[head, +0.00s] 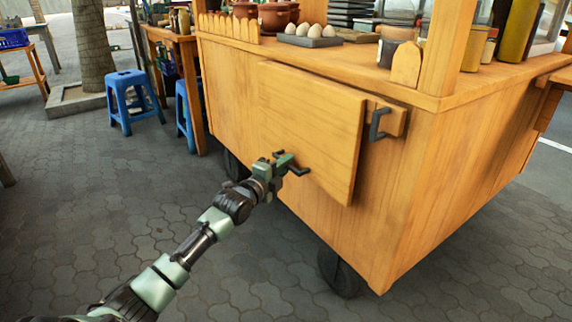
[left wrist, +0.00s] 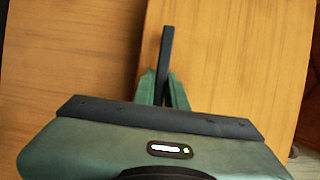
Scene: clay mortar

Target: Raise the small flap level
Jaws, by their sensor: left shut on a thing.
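The small flap (head: 312,130) is a light wooden panel on the cart's side, hanging down below the counter. Its lower right corner stands a little out from the cart wall. My left gripper (head: 285,163) is at the flap's lower part, in front of its face. In the left wrist view my left gripper (left wrist: 164,88) is shut on a dark bar-shaped handle (left wrist: 166,50), which stands between the green fingertips. Wooden panels fill the view behind it. The handle's far end and its fixing are partly hidden. My right gripper is in neither view.
The wooden cart (head: 400,200) carries eggs (head: 310,30), clay pots (head: 273,16) and bottles on top. A dark bracket (head: 379,124) on a wooden block sits right of the flap. A blue stool (head: 130,100) stands at left. The paving before the cart is clear.

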